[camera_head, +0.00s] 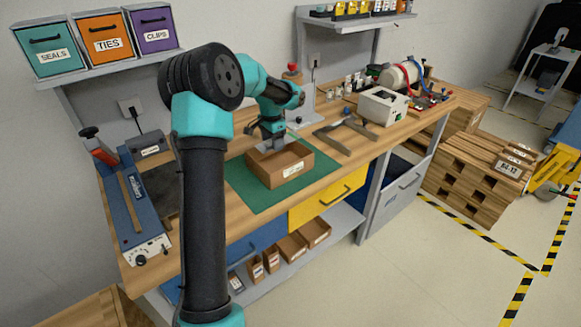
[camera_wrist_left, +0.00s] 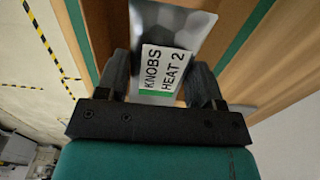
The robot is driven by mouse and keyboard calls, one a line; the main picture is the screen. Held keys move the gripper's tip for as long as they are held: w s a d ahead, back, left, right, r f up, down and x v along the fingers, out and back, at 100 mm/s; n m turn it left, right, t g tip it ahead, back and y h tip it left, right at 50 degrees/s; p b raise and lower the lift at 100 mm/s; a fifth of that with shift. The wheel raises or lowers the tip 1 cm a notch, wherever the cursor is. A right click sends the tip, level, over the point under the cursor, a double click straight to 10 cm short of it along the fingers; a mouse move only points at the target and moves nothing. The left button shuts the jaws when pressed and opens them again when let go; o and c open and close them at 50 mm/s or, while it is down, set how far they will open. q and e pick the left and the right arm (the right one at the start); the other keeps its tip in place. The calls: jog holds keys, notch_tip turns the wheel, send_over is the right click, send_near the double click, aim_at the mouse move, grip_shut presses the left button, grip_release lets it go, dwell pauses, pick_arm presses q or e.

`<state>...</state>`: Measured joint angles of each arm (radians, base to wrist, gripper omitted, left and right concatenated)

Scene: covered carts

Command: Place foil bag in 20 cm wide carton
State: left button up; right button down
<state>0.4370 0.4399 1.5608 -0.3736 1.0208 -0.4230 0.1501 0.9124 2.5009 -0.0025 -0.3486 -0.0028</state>
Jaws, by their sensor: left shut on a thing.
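The carton (camera_head: 292,179) is a brown, open-topped box with a white label on its front, standing on the green mat (camera_head: 240,181). My left gripper (camera_head: 269,140) points down over the carton's opening, towards its back left. It is shut on the silver foil bag (camera_wrist_left: 193,24), whose white label reads KNOBS HEAT 2. The bag shows as a small grey patch below the fingers in the head view (camera_head: 268,148). Its lower end is at the opening; I cannot tell whether it touches the carton's floor. My right gripper is not in view.
A blue sealer (camera_head: 137,205) stands on the left of the wooden bench. A grey angled bracket (camera_head: 347,135) and a white box-shaped device (camera_head: 382,106) stand to the carton's right. Labelled bins (camera_head: 101,40) sit on the shelf above. Bare mat surrounds the carton's front.

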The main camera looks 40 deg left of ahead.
pick_arm(q)
send_over(274, 169)
jog(key=shift+s+f, duration=0.1)
jog(key=shift+f, duration=3)
jog(key=shift+f, duration=1.9)
jog(key=shift+f, duration=0.1)
jog(key=o, duration=0.9)
jog(key=shift+o, duration=0.2)
notch_tip(274, 169, up, 12)
jog(key=shift+r, duration=0.15)
